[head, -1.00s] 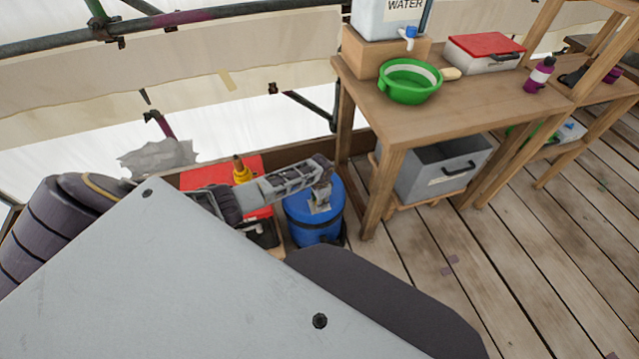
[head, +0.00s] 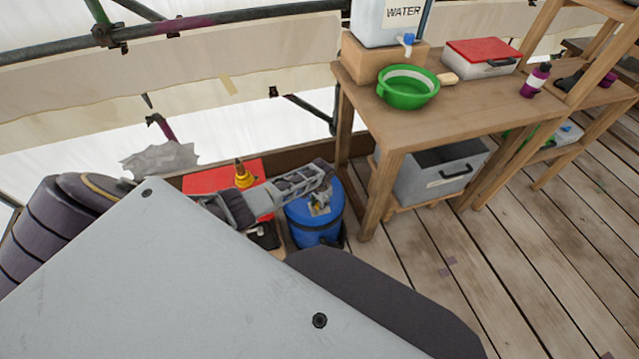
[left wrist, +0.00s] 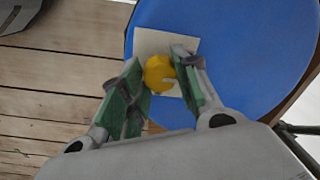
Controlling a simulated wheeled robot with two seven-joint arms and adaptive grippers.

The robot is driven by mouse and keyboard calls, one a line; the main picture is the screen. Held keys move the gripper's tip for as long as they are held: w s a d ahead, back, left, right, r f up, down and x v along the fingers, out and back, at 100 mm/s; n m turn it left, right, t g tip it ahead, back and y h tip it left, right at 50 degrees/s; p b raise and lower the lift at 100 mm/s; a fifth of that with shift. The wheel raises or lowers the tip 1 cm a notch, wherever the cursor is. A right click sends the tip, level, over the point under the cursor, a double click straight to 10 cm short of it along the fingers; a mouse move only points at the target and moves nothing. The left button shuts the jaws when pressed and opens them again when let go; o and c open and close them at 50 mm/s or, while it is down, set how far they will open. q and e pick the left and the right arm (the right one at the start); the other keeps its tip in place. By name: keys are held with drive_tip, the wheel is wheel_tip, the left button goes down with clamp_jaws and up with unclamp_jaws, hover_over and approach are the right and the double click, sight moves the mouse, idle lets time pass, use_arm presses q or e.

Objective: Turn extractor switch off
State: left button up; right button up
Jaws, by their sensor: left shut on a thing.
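The extractor looks like a blue drum (head: 316,218) standing on the floor by the table's left legs; its blue top fills much of the left wrist view (left wrist: 225,30). A yellow round knob, the switch (left wrist: 158,72), sits over a pale square plate (left wrist: 150,42) on that top. My left gripper (left wrist: 160,80) is shut on the yellow knob, with one green-padded finger on each side of it. In the head view my left gripper (head: 322,190) reaches over the drum's top and hides part of it. The knob's pointing direction cannot be told. My right gripper is not in view.
A wooden table (head: 470,105) stands right of the drum, with a green bowl (head: 408,88) and a water container (head: 388,22) on it. A grey bin (head: 432,180) is beneath. A red case (head: 215,178) lies left of the drum. Floorboards at right are clear.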

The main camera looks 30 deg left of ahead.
use_arm(q)
drive_tip(key=shift+s, duration=0.15)
drive_tip(key=o, duration=1)
drive_tip(key=shift+r, duration=0.2)
drive_tip(key=shift+d+r, duration=0.15)
drive_tip(key=shift+r, duration=2.75)
drive_tip(key=shift+d+r, duration=0.15)
drive_tip(key=shift+r, duration=2.7)
